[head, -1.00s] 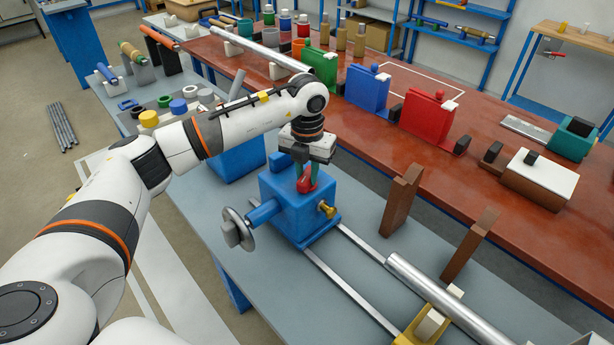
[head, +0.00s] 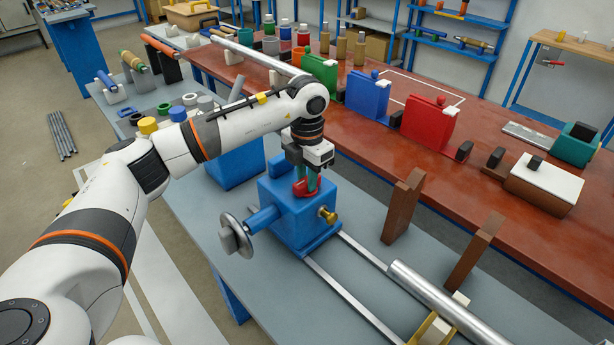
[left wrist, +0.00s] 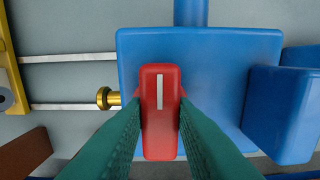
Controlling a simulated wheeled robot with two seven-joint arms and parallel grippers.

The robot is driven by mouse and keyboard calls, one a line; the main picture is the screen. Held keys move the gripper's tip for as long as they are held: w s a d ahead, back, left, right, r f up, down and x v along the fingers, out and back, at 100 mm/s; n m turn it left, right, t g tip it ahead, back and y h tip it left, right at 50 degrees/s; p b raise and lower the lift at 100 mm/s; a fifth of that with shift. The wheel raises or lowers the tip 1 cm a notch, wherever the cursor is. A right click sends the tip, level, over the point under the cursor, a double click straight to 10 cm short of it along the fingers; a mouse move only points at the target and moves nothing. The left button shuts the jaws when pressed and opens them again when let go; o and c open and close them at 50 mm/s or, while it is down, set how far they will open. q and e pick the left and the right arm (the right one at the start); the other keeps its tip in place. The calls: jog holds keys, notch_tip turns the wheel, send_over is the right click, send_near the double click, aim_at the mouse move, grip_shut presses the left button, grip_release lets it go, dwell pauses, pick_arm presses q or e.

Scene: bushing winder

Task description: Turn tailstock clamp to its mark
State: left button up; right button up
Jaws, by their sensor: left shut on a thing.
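The tailstock is a blue block (head: 300,215) on two rails, with a handwheel (head: 236,236) on its left and a brass knob (head: 328,215) on its right. The tailstock clamp is a red lever (head: 306,188) on top of the block. In the left wrist view the red clamp (left wrist: 160,130) stands lengthwise up the picture with a white line on it. My left gripper (head: 307,180) points down, its green fingers shut on the clamp from both sides. The left wrist view shows the fingers (left wrist: 160,115) touching its sides. No mark on the block is visible. My right gripper is not in view.
A silver cylinder (head: 450,305) lies along the rails at lower right, on a yellow support (head: 432,330). Two brown uprights (head: 403,207) stand behind the rails. Green, blue and red (head: 426,122) housings stand on the red bench.

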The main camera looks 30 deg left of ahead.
pick_arm(q)
jog(key=shift+r, duration=0.1)
jog(key=o, duration=1)
notch_tip(320, 180, up, 12)
jog(key=shift+f+b, duration=0.1)
jog(key=shift+b, duration=0.75)
